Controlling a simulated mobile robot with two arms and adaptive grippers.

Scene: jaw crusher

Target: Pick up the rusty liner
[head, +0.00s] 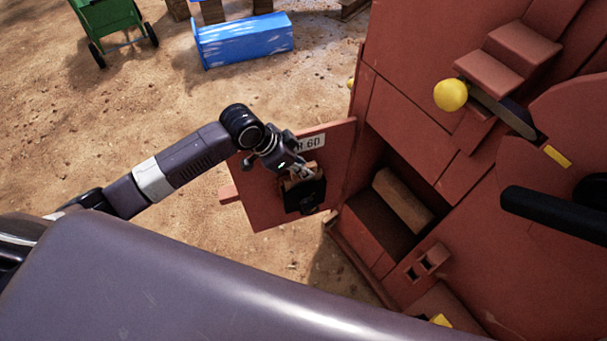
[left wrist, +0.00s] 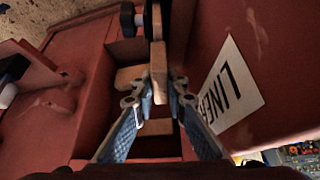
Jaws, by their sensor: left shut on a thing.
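A brown, rusty-looking block (head: 402,200), which looks like the liner, lies in the open compartment of the red crusher in the head view. In the left wrist view, part of a tan-brown block (left wrist: 130,77) shows behind my fingers. My left gripper (head: 302,170) is at the open hatch door (head: 262,205), apart from the block in the compartment. In the left wrist view, my left gripper (left wrist: 157,92) is shut on a tan bar (left wrist: 158,68), which looks like the door's handle. The fingers partly hide the compartment. My right gripper is not in view.
The door bears a white label (left wrist: 232,85) reading LINER. A black lever (head: 550,213) and a yellow knob (head: 450,95) stick out from the crusher. A blue block (head: 243,42) and a green cart (head: 108,20) stand at the back. Sandy ground left of the door is clear.

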